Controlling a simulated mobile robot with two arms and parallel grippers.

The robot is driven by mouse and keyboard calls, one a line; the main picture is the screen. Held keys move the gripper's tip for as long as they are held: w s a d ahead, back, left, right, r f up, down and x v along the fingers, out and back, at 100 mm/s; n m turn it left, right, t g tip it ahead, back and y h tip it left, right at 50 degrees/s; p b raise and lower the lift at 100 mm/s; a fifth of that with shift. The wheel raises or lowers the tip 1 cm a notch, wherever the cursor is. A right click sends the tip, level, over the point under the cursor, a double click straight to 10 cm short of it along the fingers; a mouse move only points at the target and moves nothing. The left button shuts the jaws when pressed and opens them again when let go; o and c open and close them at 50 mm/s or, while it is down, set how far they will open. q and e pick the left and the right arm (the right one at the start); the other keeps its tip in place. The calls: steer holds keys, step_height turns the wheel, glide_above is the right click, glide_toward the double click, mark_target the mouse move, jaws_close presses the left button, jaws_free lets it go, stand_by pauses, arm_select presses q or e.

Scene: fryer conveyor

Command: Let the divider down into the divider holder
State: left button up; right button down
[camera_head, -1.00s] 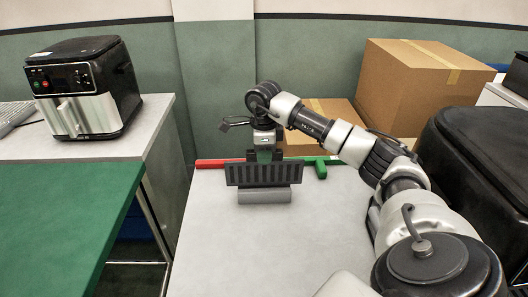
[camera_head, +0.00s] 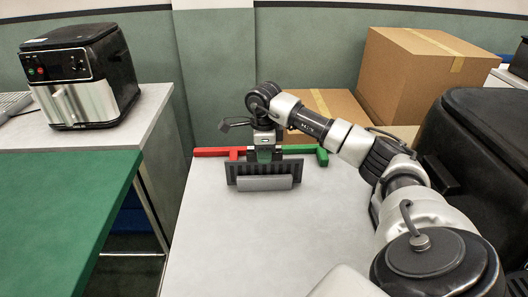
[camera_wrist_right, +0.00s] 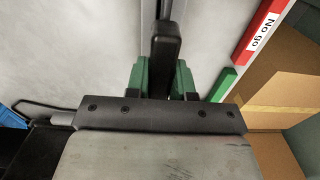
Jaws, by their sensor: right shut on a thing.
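The divider (camera_head: 234,173), a dark slatted plate, stands upright below my right gripper (camera_head: 264,156). The right gripper is shut on its top middle. The divider holder (camera_head: 264,183), a grey block on the table, covers the lower middle of the divider in the head view. The right wrist view shows green fingers around a dark upright part (camera_wrist_right: 165,45). My left gripper is not in view.
A red bar (camera_head: 210,152) and a green bar (camera_head: 322,155) lie behind the divider; the red one carries a "No go" label in the wrist view. Cardboard boxes (camera_head: 415,75) stand at the back, a black fryer (camera_head: 490,160) at right. The table front (camera_head: 240,245) is clear.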

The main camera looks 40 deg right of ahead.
steer(key=c, duration=0.9)
jaws_free()
step_height(320, 180, up, 11)
steer(key=shift+f, duration=0.1)
